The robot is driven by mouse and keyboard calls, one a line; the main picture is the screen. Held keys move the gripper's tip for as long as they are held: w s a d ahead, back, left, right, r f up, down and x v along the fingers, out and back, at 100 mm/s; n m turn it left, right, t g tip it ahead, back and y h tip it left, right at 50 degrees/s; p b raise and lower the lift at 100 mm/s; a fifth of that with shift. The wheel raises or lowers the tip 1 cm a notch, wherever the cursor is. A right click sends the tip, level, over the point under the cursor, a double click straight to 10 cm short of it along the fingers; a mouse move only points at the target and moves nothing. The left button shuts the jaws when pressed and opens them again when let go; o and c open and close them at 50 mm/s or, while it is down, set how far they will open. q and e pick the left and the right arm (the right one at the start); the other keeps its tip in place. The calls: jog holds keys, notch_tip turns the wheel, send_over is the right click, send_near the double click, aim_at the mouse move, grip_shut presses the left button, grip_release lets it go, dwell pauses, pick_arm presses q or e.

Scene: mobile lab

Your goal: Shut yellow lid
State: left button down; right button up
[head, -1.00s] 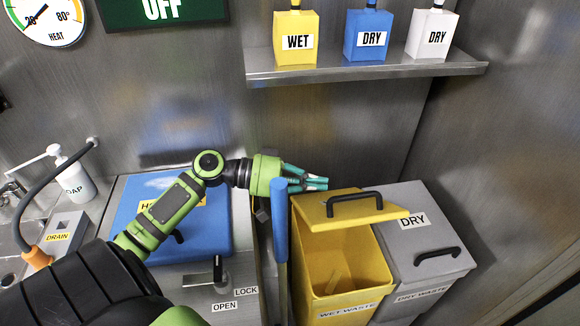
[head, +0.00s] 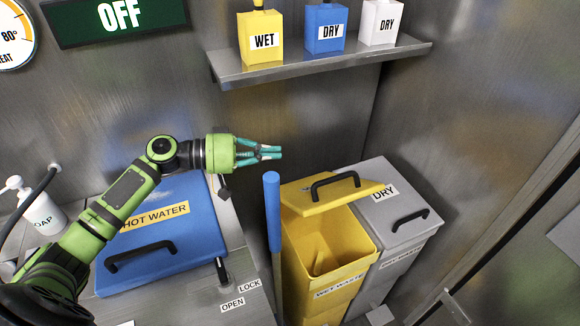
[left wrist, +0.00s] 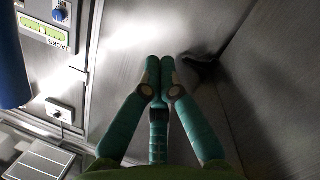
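The yellow lid (head: 345,198) with its black handle (head: 335,182) is tilted open on the yellow wet waste bin (head: 328,245), and the bin's inside shows below its front edge. My left gripper (head: 277,152) is left of and above the lid in the head view, apart from its handle. Its green fingers are together with nothing visible between them. In the left wrist view the fingertips (left wrist: 160,65) touch, with bare metal wall beyond them. The lid is not seen in that view. My right gripper is not in view.
A grey bin with a closed dry lid (head: 385,205) adjoins on the right. An upright blue-topped handle (head: 272,210) stands just left of the yellow bin. A blue hot water cover (head: 185,235) lies left, under my arm. A wall shelf (head: 320,62) with bottles is above.

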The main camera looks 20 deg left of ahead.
pick_arm(q)
jog(key=w+d+f+p, duration=0.1)
jog(key=d+p, duration=0.1)
jog(key=d, duration=0.1)
jog(key=w+d+f+p, duration=0.1)
jog(key=d+f+p, duration=0.1)
jog(key=d, duration=0.2)
jog(key=w+d+f+p, duration=0.1)
jog(key=w+d+p, duration=0.1)
jog(key=d, duration=0.1)
jog(key=shift+d+f, duration=0.15)
jog(key=shift+w, duration=0.1)
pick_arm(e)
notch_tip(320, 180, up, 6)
